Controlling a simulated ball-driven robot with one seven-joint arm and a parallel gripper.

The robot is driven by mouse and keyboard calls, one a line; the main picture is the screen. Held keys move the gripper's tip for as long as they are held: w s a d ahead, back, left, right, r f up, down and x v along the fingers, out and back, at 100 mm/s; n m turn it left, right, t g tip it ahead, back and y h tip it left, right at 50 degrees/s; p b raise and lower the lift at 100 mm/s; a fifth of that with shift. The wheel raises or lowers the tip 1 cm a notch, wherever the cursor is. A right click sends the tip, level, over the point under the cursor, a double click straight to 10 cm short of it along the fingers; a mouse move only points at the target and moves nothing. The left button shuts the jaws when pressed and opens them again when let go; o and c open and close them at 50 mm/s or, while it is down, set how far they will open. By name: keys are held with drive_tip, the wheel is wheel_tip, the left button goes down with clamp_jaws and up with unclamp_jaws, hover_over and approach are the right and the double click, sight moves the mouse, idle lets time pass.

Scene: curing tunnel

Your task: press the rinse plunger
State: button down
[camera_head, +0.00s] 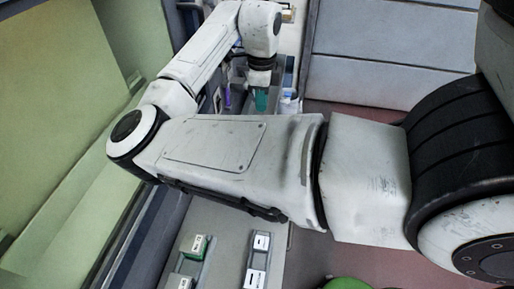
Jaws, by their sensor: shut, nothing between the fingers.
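My arm reaches across the middle of the view and bends back to the upper centre. My gripper (261,98) points down there over the far end of the bench, small in the picture, and its fingers are shut and empty. A teal part shows at its tip. A purple item (227,95) stands just left of it, and a whitish item (288,104) is just right of it. I cannot make out which part is the rinse plunger. I cannot tell whether the gripper touches anything. My arm hides the middle of the bench.
The grey bench (222,220) carries green-and-white labelled parts (195,246) and a dark-and-white labelled strip (257,260) in front. A yellow-green panel (60,110) borders the left. A grey panelled wall (395,50) stands behind. Reddish floor (345,255) and a green round thing (346,284) lie to the right.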

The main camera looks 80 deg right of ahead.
idle(0.4)
drive_tip(key=shift+s+d+r+b, duration=0.1)
drive_tip(key=shift+s+r+b, duration=0.1)
drive_tip(key=shift+r+b, duration=0.55)
drive_tip(key=shift+s+d+r+b, duration=0.15)
drive_tip(key=shift+r+b, duration=0.4)
drive_tip(key=shift+b, duration=0.3)
drive_tip(key=shift+a, duration=0.1)
wheel_tip(320, 180, down, 14)
drive_tip(key=b, duration=1.4)
drive_tip(key=shift+b, duration=0.4)
drive_tip(key=shift+f, duration=0.1)
